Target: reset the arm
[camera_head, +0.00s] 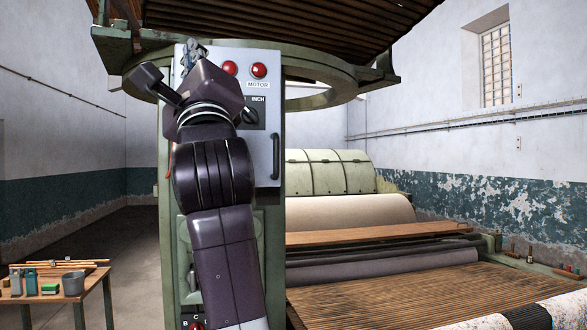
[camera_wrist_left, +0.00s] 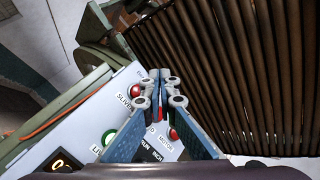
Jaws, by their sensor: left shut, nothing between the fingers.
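My left arm rises in front of the machine's control panel in the head view, and its gripper (camera_head: 191,52) is at the panel's upper left corner. In the left wrist view the gripper's fingers (camera_wrist_left: 160,80) are closed together with nothing between them. They are in front of the white panel (camera_wrist_left: 85,115), and whether they touch it I cannot tell. My arm hides the panel's left part in the head view. My right gripper is not in view.
The panel (camera_head: 268,170) has red lamps (camera_head: 259,70), a selector knob (camera_head: 249,116) and a dark handle (camera_head: 275,156). A slatted lattice (camera_head: 290,15) hangs overhead. Open floor lies behind the table.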

